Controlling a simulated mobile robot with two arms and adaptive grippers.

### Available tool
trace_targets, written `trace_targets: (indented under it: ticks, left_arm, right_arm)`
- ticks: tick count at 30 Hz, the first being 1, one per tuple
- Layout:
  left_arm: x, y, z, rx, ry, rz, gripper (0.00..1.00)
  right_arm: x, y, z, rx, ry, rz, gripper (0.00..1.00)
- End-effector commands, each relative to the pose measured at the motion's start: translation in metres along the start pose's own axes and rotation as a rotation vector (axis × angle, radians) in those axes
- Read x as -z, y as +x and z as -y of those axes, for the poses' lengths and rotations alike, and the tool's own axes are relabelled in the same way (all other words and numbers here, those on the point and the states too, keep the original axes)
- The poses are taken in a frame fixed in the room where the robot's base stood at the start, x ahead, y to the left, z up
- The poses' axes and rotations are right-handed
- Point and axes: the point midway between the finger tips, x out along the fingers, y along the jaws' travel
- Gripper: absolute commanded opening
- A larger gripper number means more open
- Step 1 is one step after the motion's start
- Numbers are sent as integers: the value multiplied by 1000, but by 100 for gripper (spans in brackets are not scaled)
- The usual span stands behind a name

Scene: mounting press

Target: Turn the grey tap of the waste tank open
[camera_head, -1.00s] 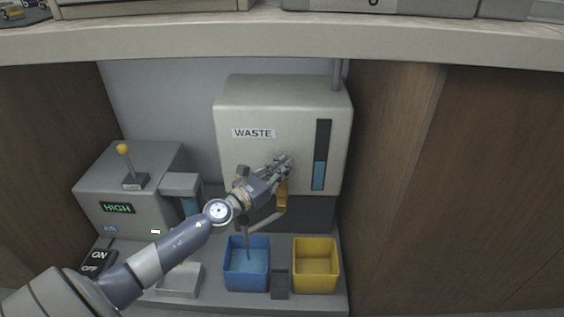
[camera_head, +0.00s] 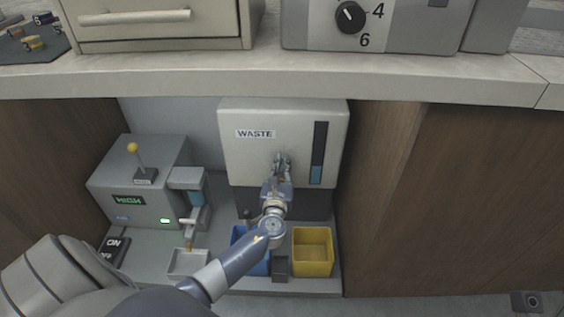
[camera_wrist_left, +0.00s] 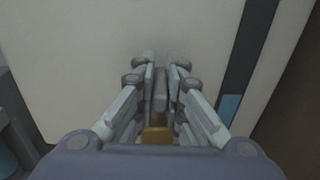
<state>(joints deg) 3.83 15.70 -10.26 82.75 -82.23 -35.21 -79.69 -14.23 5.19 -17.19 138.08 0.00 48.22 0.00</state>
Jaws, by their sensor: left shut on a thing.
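The white waste tank (camera_head: 240,162), labelled WASTE, stands in the recess under the counter; its front also fills the left wrist view (camera_wrist_left: 90,60). My left gripper (camera_head: 281,160) is at the lower middle of the tank's front. In the left wrist view, my left gripper's fingers (camera_wrist_left: 160,82) are closed around the grey tap handle (camera_wrist_left: 160,92), a short upright bar. The brass tap body (camera_wrist_left: 157,136) shows below it. In the head view the gripper and wrist hide most of the tap. My right gripper is out of view.
Below the tank stand a blue bin (camera_head: 238,233), partly behind my left arm, and a yellow bin (camera_head: 312,230). The counter edge (camera_head: 400,80) overhangs; a wooden panel (camera_head: 450,200) is right.

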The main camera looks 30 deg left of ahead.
Motion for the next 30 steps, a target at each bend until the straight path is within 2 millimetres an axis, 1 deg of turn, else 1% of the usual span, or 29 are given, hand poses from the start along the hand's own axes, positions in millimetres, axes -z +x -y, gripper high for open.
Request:
trace_targets:
  ticks: [9,22,23,24,25,26,30]
  left_arm:
    - [0,0,0,-87,0,0,0]
    - [0,0,0,-96,0,1,0]
    - [0,0,0,-96,0,1,12]
    - [0,0,0,-96,0,1,22]
    - [0,0,0,-96,0,1,28]
    - [0,0,0,-96,0,1,31]
    - [0,0,0,-96,0,1,31]
  right_arm:
    - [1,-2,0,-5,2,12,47]
    - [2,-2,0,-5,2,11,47]
    - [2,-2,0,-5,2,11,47]
    - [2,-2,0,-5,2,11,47]
    - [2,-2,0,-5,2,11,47]
    - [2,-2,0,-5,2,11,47]
    - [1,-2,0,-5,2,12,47]
